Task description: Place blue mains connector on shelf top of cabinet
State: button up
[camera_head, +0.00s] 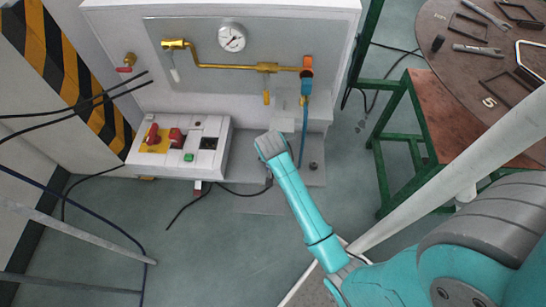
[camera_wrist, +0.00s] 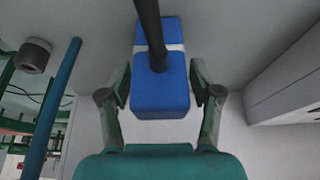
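The blue mains connector (camera_wrist: 160,90) is a blue block with a pale band and a black cable running up from it in the wrist view. In the head view my gripper (camera_head: 271,146) is in front of the white cabinet (camera_head: 120,75), right of the control box; the connector is hidden there. A grey ledge (camera_head: 242,160) juts from the cabinet's lower part, below and beside my gripper. The cabinet's upper edge is at the top of the picture.
A blue hose (camera_head: 305,125) hangs close on the right. Brass piping (camera_head: 230,67) and a gauge (camera_head: 231,38) are above. A green-legged table (camera_head: 430,115) with tools is at right. Loose black cables hang at left.

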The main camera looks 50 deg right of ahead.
jog(key=shift+r, duration=0.1)
jog(key=shift+a+r, duration=0.1)
jog(key=shift+r, duration=0.15)
jog(key=v, duration=0.2)
jog(key=shift+s+a+r, duration=0.1)
jog(key=shift+a+r, duration=0.05)
jog(key=shift+r, duration=0.25)
jog(key=s+a+r+n+t+y, duration=0.15)
jog(key=s+a+n+t, duration=0.55)
jog(key=s+a, duration=1.15)
jog(key=s+r+n+t+y, duration=0.2)
jog(key=s+r+t, duration=0.3)
jog(key=s+r, duration=0.7)
notch_tip(320, 180, up, 4)
jog(key=shift+a+f+n, duration=0.15)
jog(key=shift+a+n, duration=0.35)
jog(key=shift+n, duration=0.2)
